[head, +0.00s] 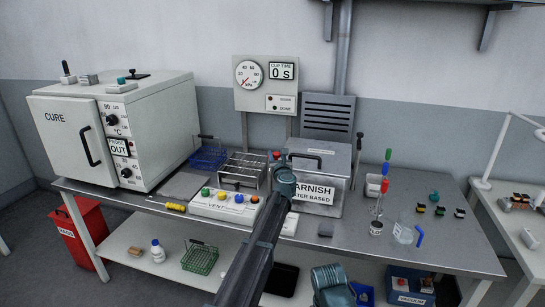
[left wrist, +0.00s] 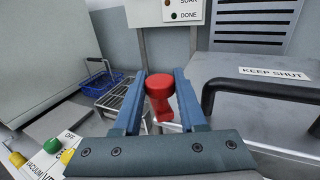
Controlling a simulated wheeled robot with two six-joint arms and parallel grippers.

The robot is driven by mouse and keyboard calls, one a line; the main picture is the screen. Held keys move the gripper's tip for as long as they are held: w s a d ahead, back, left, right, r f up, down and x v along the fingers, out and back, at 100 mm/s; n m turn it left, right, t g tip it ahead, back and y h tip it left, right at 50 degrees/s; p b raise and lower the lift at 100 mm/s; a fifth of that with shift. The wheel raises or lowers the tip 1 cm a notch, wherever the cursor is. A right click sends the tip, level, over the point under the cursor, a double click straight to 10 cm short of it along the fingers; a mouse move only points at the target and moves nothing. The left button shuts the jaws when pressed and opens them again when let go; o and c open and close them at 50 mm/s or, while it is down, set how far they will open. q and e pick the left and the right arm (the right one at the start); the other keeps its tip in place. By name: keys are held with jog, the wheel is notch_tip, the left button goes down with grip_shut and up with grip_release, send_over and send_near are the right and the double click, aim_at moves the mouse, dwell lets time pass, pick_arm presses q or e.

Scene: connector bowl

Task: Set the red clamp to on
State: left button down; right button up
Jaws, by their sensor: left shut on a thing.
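The red clamp (head: 277,154) shows as a small red spot at the left front of the grey varnish box (head: 330,182), just beyond my left gripper (head: 281,168). In the left wrist view the red clamp (left wrist: 160,92) has a round knob with a short red part below it. The two blue fingers of my left gripper (left wrist: 159,85) stand on either side of the knob and are shut on it. The clamp's base is hidden behind the gripper, and I cannot tell its on or off position.
A wire rack (head: 243,170) and the vent button panel (head: 225,207) are left of the gripper. The box's black handle (left wrist: 262,88) rises close on the right. The cure oven (head: 150,130) stands at the left.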

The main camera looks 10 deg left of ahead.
pick_arm(q)
jog(key=shift+w+d+n+g+y, duration=0.3)
jog(key=shift+n+y, duration=0.2)
jog(key=shift+y, duration=0.5)
jog(key=shift+c, duration=2.3)
grip_release()
jog(key=shift+s, duration=0.15)
